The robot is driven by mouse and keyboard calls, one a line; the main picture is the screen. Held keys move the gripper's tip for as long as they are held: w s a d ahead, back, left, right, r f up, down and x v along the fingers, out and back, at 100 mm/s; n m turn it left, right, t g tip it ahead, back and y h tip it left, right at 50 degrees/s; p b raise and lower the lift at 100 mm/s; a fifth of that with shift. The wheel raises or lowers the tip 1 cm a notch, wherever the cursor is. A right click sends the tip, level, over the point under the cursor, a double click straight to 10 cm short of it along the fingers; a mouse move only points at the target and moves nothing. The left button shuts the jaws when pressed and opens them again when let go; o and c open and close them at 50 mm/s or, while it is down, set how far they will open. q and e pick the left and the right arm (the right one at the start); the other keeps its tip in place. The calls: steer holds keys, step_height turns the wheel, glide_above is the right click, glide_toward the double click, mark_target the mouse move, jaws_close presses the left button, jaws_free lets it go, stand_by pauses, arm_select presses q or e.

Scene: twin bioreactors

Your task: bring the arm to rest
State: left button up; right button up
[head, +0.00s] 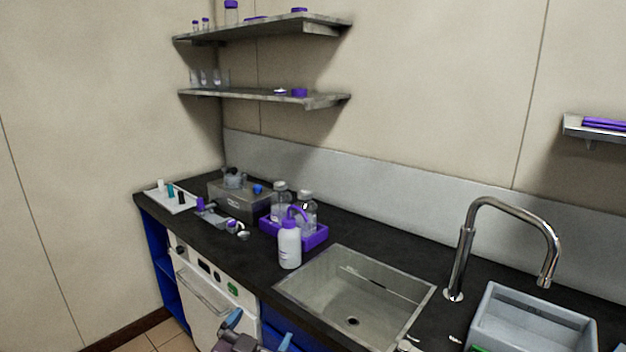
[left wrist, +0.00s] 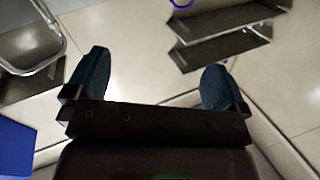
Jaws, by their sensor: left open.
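My left gripper (head: 258,331) is at the bottom edge of the head view, in front of the cabinet fronts and below the counter top. Its two blue fingertips are spread apart. In the left wrist view the open gripper (left wrist: 155,75) has nothing between its fingers, only pale wall behind. Most of my left arm is outside the head view. My right gripper is not in view.
The dark counter (head: 375,235) carries a purple tray (head: 318,240) with bottles, a white bottle (head: 289,246), a sink (head: 325,300), a tall faucet (head: 462,255) and a grey bin (head: 530,325). Shelves (head: 320,100) hang above. Floor (head: 172,342) shows at lower left.

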arm_select(q)
steer(key=s+a+f+n+g+y, duration=0.3)
steer(key=s+a+f, duration=0.5)
steer(key=s+f, duration=0.3)
steer(key=s+a+f+n+g+y, duration=0.2)
steer(key=s+a+f, duration=0.7)
steer(key=s, duration=0.6)
steer(key=shift+a+f+n+g+y, duration=0.25)
steer(key=shift+f+n+g+y, duration=0.2)
steer(key=shift+f, duration=0.75)
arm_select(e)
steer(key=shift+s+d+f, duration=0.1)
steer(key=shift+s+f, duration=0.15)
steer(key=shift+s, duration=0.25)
